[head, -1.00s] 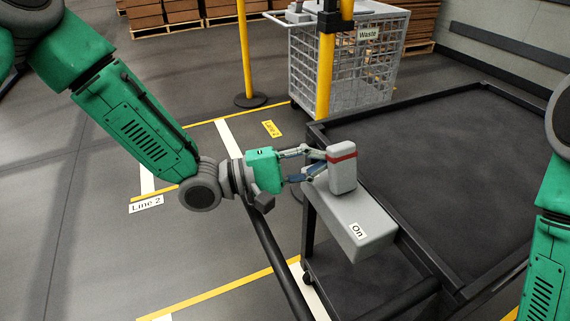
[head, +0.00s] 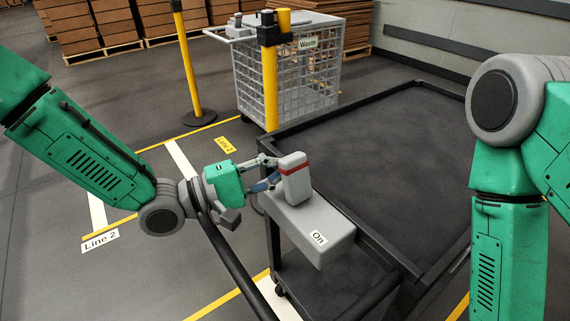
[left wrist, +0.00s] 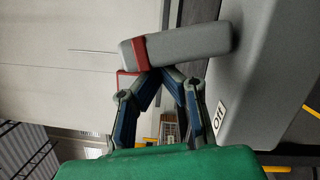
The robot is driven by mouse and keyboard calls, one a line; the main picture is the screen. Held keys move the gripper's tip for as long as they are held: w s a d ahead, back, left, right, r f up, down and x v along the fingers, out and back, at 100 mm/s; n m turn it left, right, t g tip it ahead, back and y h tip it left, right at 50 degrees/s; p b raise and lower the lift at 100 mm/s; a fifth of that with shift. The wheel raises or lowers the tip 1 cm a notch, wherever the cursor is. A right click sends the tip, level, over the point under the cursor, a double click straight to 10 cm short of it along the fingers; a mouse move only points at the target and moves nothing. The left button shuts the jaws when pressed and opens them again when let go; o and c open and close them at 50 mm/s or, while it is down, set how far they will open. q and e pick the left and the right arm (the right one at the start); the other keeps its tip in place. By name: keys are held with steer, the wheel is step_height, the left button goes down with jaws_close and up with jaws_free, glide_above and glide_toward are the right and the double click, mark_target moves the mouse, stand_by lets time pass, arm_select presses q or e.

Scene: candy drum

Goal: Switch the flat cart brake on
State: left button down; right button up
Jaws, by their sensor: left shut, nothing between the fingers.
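The flat cart (head: 380,160) is a dark cart with a raised rim. On its near left side is a grey brake box (head: 318,228) with an "On" label (head: 318,238) at its near end. The brake lever (head: 295,180), a grey block with a red band, stands near the box's far end. In the left wrist view the lever (left wrist: 190,45) lies across the top, and a label (left wrist: 219,117), apparently "Off", shows on the box. My left gripper (head: 279,170) is shut and empty, fingertips against or very close to the lever's left side. My right gripper is out of view.
A grey wire waste cart (head: 290,70) stands behind the flat cart, with yellow posts (head: 188,65) nearby. A black handle bar (head: 238,258) runs below my left wrist. Stacked brown boards (head: 95,25) are at the back. Floor at left is clear.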

mark_target(294, 180)
arm_select(q)
steer(key=shift+s+a+r+m+g+p, duration=0.3)
steer(key=shift+s+a+r+m+p, duration=0.4)
steer(key=shift+a+m+p, duration=0.35)
steer(key=d+m, duration=0.1)
steer(key=s+d+m+p, duration=0.1)
steer(key=d, duration=0.1)
steer(key=s+d+m+y+p, duration=0.1)
steer(key=shift+d+r, duration=0.3)
steer(key=shift+d, duration=0.05)
steer(key=shift+s+d+m+p, duration=0.15)
steer(key=shift+d+m+p, duration=0.15)
steer(key=shift+m+p, duration=0.15)
steer(key=shift+s+m+y, duration=0.2)
steer(key=shift+m+y, duration=0.1)
steer(key=shift+s+a+p, duration=0.2)
steer(key=shift+a+p, duration=0.1)
steer(key=shift+a, duration=0.4)
steer(key=shift+s+a, duration=0.15)
steer(key=shift+a, duration=0.15)
steer(key=shift+s+d, duration=0.1)
steer(key=shift+d, duration=0.4)
steer(key=shift+d+f, duration=0.15)
steer(key=shift+d, duration=0.4)
steer(key=shift+a, duration=0.1)
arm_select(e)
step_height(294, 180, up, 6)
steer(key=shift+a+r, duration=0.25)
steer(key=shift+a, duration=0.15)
